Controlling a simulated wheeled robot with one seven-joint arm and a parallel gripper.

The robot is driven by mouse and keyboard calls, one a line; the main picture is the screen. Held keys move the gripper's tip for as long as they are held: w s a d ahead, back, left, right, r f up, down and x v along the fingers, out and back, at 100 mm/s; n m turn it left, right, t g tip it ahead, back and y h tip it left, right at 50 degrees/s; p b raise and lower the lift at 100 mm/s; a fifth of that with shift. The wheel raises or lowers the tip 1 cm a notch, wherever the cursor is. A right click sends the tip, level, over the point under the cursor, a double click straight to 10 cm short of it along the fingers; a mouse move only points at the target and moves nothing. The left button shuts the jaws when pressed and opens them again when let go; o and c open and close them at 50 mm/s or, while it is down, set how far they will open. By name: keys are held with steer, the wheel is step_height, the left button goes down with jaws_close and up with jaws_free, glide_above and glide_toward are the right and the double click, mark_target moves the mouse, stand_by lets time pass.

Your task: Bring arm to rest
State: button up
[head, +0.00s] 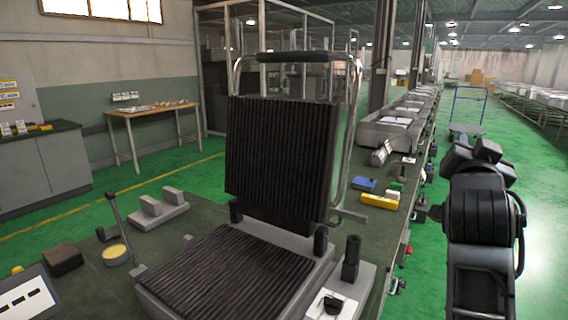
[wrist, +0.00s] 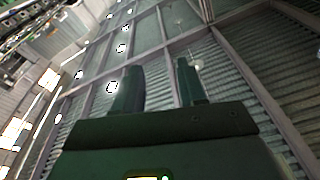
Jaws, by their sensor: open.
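My arm shows at the right of the head view, over the green floor beside the bench. Its gripper end is not clear there. In the wrist view my gripper (wrist: 158,82) has its two fingers apart with nothing between them, and it faces the ceiling. The heating element (head: 283,155), a press with dark ribbed plates, stands on the bench in the head view. Its upper plate is raised upright and its lower ribbed plate (head: 235,272) lies flat. My arm is apart from it, to its right.
The dark bench (head: 75,285) runs along the front and back to the right. A yellow block (head: 380,201) and a blue block (head: 364,184) lie on it. A blue cart (head: 468,128) stands behind my arm. Green floor is free at the far right.

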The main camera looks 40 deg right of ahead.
steer(key=w+a+f+n+t+y, duration=0.2)
steer(key=a+f+n+t+y, duration=0.95)
steer(key=a+f+n, duration=0.5)
steer(key=s+a+f+g+y, duration=0.1)
steer(key=s+a+f+y, duration=0.2)
steer(key=s+a, duration=0.7)
steer(key=s+a+f+g+y, duration=0.2)
steer(key=s+a+f+y, duration=0.2)
steer(key=s+a, duration=0.7)
steer(key=shift+s+f+n, duration=0.25)
steer(key=shift+f+n, duration=0.1)
steer(key=shift+f, duration=0.55)
